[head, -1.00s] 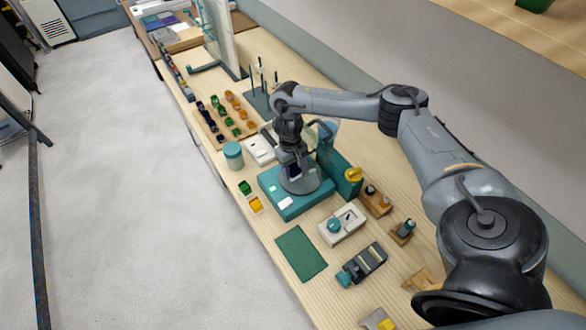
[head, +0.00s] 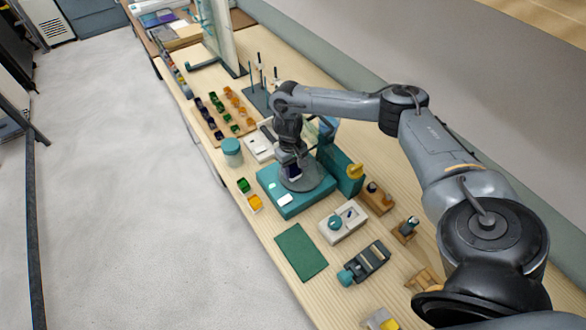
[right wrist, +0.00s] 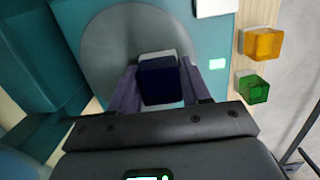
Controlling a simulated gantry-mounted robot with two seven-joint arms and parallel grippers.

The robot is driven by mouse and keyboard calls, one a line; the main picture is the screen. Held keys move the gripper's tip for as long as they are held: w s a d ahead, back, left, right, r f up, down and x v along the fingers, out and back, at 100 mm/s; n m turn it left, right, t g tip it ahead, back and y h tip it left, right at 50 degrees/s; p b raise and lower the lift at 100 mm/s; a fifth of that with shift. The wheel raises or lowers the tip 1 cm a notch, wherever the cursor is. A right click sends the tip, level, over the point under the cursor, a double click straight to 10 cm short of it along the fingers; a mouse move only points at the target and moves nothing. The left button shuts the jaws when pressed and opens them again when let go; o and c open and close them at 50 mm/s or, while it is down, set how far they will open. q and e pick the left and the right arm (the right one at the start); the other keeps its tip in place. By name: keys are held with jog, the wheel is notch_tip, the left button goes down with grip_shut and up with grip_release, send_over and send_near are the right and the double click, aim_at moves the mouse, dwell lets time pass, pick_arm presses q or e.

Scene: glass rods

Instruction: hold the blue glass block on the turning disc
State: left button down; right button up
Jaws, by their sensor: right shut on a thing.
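The blue glass block (right wrist: 158,82) is dark blue and sits between the two fingers of my right gripper (right wrist: 155,92) in the right wrist view. My right gripper (head: 291,172) is shut on it, low over the grey turning disc (head: 318,181). The disc also shows in the right wrist view (right wrist: 105,45), behind the block. It lies on a teal machine base (head: 297,206). The block looks to be at the disc, but I cannot tell whether it touches the surface. My left gripper is not in view.
A green block (head: 243,185) and an orange block (head: 255,202) stand left of the base. A teal jar (head: 232,152) and a board of coloured blocks (head: 214,128) are beyond them. A white tray (head: 332,237) and a green mat (head: 301,252) lie in front.

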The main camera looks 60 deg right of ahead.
pick_arm(q)
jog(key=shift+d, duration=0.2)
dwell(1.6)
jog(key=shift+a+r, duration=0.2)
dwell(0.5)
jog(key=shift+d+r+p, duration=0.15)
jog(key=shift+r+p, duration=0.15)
jog(key=shift+p, duration=0.15)
dwell(0.4)
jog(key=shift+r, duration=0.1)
dwell(0.5)
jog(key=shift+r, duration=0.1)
dwell(0.5)
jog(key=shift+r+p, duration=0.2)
jog(key=shift+p, duration=0.25)
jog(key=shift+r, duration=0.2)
dwell(0.8)
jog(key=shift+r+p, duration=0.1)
jog(key=shift+p, duration=0.25)
dwell(0.6)
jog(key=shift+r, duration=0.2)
